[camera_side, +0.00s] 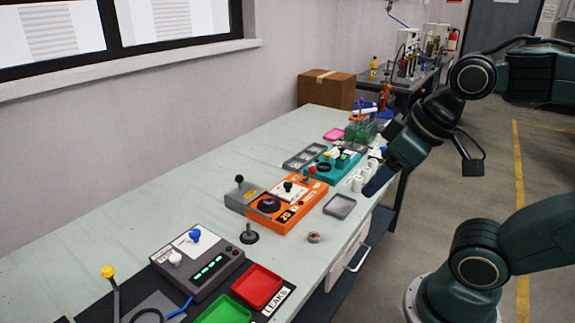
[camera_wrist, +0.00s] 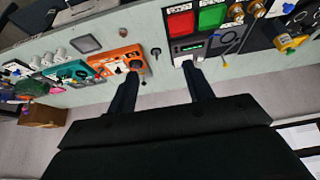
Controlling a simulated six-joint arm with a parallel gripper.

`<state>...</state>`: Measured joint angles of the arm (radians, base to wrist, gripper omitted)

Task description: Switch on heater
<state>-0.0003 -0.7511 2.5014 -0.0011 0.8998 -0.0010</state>
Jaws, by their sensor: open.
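An orange box (camera_side: 287,207) with a large black dial and a small black-knobbed lever sits mid-table. It also shows in the wrist view (camera_wrist: 106,55). A teal box (camera_side: 326,168) with small knobs stands behind it. A grey box (camera_side: 199,259) with lit green bars, a blue knob and a white knob stands nearer the camera. I cannot tell from the labels which is the heater. My gripper (camera_side: 371,189) is at the table's right edge in the side view, apart from the boxes. In the wrist view its two fingers (camera_wrist: 160,70) are spread and empty.
A black-knobbed lever (camera_side: 240,190) stands left of the orange box and a grey stick (camera_side: 249,235) stands in front. A red tray (camera_side: 258,286), a green tray (camera_side: 222,310) and a small grey tray (camera_side: 340,206) lie on the table. The table's left side is clear.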

